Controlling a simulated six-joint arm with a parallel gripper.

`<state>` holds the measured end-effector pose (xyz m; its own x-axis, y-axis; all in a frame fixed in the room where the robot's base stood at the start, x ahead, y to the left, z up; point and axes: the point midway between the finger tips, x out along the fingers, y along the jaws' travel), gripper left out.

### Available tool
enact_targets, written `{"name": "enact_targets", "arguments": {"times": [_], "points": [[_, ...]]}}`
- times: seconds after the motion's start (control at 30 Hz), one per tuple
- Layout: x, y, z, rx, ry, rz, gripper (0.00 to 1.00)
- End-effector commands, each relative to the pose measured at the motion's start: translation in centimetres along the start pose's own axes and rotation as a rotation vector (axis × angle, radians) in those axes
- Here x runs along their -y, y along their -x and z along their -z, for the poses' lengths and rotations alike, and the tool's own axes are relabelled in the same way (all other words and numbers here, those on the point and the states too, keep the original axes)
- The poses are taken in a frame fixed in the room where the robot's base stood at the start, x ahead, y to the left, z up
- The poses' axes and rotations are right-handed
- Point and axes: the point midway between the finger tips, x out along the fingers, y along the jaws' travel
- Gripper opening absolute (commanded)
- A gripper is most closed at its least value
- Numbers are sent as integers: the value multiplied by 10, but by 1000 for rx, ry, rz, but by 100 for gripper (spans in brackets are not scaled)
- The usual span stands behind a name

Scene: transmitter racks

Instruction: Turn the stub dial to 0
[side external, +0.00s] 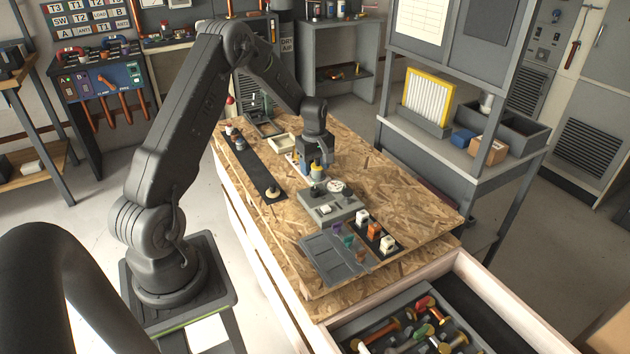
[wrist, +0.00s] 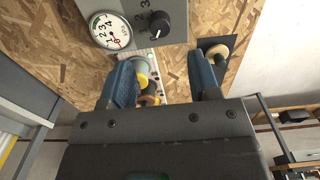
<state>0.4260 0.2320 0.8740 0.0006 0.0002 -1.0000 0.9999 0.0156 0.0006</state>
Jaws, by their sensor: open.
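The control box (side external: 333,209) is grey and sits on the wooden worktop, below my gripper in the side view. It carries a round white gauge (wrist: 110,30) and a black knob (wrist: 159,25), which looks like the stub dial. The knob also shows in the side view (side external: 314,190). My gripper (wrist: 162,62) is open, with its blue fingers apart and short of the knob in the wrist view. It also shows in the side view (side external: 316,170), just behind the box.
A dark strip (side external: 250,165) with a round knob-like piece lies to the left. A grey tray (side external: 333,258) and several coloured blocks (side external: 374,230) lie in front. An open drawer (side external: 480,340) holds loose parts.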

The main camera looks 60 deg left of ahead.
Motion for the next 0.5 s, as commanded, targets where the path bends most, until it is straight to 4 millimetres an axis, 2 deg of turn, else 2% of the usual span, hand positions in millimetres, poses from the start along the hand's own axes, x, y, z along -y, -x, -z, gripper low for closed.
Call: {"name": "enact_targets", "arguments": {"times": [0.03, 0.2, 0.33, 0.5], "points": [[0, 12, 0, -2, 0, -3, 56], [0, 38, 0, -1, 0, -2, 56], [0, 48, 0, 0, 0, 0, 56], [0, 52, 0, 0, 0, 1, 56]]}}
